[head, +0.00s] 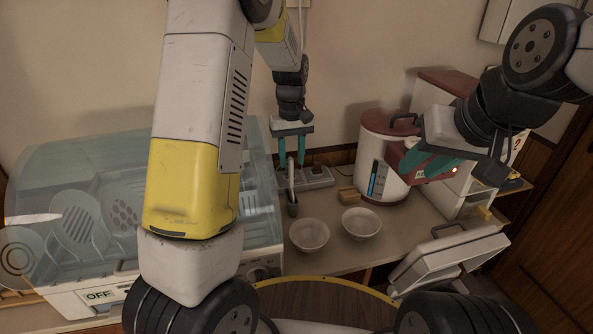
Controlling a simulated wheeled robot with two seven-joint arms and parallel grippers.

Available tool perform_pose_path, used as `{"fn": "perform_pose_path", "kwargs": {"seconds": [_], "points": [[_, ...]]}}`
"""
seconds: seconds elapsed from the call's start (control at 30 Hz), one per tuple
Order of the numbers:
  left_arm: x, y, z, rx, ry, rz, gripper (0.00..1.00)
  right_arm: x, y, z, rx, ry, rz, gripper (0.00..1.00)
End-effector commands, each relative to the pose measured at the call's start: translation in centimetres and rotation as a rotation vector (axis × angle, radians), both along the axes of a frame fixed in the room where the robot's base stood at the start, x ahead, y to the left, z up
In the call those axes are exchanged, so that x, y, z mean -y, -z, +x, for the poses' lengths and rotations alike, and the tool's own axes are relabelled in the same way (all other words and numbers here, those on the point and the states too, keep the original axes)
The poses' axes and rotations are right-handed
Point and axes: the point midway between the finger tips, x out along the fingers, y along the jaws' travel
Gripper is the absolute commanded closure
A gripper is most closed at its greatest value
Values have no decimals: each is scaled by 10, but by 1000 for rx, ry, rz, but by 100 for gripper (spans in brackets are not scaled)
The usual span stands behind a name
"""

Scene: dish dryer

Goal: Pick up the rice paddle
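The rice paddle (291,173) appears as a slim pale upright shape standing in a small dark holder (292,209) on the counter. My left gripper (292,164) points down with its two teal fingers apart. The paddle's top end shows between or just below the fingertips; I cannot tell whether they touch it. My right gripper (408,174) is to the right, in front of the rice cooker, with teal fingers pointing left and down. Its finger gap is not clear from this angle, and I see nothing held in it.
Two white bowls (309,235) and (361,223) sit on the counter (335,259) in front of the holder. A white and red rice cooker (377,162) stands to the right. A transparent-covered dish dryer (90,150) with plates fills the left. A small wooden block (348,195) lies beside the cooker.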

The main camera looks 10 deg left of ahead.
Motion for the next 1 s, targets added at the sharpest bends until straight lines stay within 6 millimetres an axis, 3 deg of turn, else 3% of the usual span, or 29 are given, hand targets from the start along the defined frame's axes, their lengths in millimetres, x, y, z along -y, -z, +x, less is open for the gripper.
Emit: {"fn": "perform_pose_path", "kwargs": {"seconds": [0.5,0.83,1.0], "points": [[-1,67,-9,-4,-1,1,64,0,0,0,0,0,0,67],[-1,75,-8,-1,0,0,64,0,0,0,0,0,0,67],[-1,74,-8,0,0,0,95,0,0,0,0,0,0,67]]}}
